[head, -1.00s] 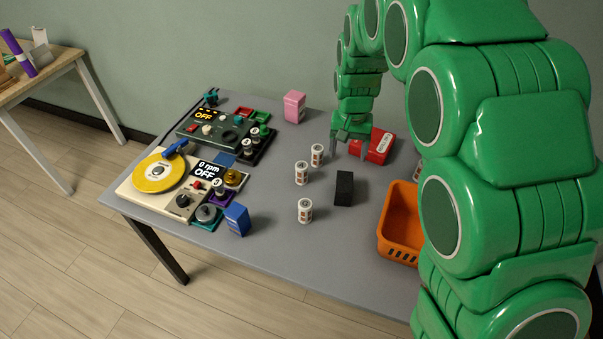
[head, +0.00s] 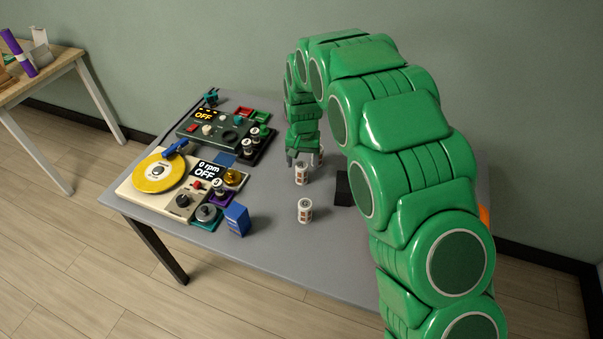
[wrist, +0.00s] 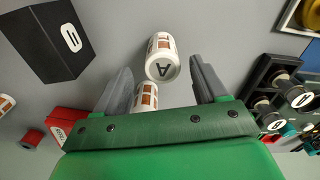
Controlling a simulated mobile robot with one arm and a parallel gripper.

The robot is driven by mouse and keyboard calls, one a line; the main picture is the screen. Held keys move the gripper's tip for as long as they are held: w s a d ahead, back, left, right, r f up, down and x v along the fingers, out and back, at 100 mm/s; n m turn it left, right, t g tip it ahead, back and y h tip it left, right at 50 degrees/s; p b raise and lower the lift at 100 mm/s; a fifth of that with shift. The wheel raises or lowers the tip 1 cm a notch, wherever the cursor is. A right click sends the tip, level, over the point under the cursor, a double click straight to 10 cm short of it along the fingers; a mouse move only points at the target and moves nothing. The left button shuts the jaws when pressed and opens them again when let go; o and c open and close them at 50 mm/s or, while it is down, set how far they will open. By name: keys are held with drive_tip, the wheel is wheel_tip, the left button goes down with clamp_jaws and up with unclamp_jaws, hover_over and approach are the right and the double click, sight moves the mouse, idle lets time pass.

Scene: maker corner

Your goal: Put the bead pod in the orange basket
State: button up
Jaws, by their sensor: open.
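I cannot tell which of the white pods with brown markings is the bead pod. In the head view one pod (head: 302,175) stands just below my gripper (head: 302,157), and another pod (head: 305,210) stands nearer the front. In the wrist view my gripper (wrist: 160,80) is open and empty. A pod with an "A" on its end (wrist: 162,57) shows between and ahead of the fingers. A second pod (wrist: 146,96) is partly hidden by the gripper body. The orange basket (head: 484,215) is almost wholly hidden behind my arm; only a sliver shows.
A black block (head: 343,188) stands right of the pods. It is also in the wrist view (wrist: 45,40), with a red box (wrist: 68,122) near the left. The turntable console (head: 155,185) and blue box (head: 237,219) stand left. Bare table lies in front of the pods.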

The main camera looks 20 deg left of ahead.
sight(301, 172)
drive_tip(key=shift+a+f, duration=0.2)
drive_tip(key=shift+f, duration=2.6)
drive_tip(key=shift+c, duration=0.4)
drive_tip(key=shift+s, duration=0.1)
drive_tip(key=c, duration=1.1)
drive_tip(key=shift+c, duration=0.2)
drive_tip(key=shift+r, duration=0.15)
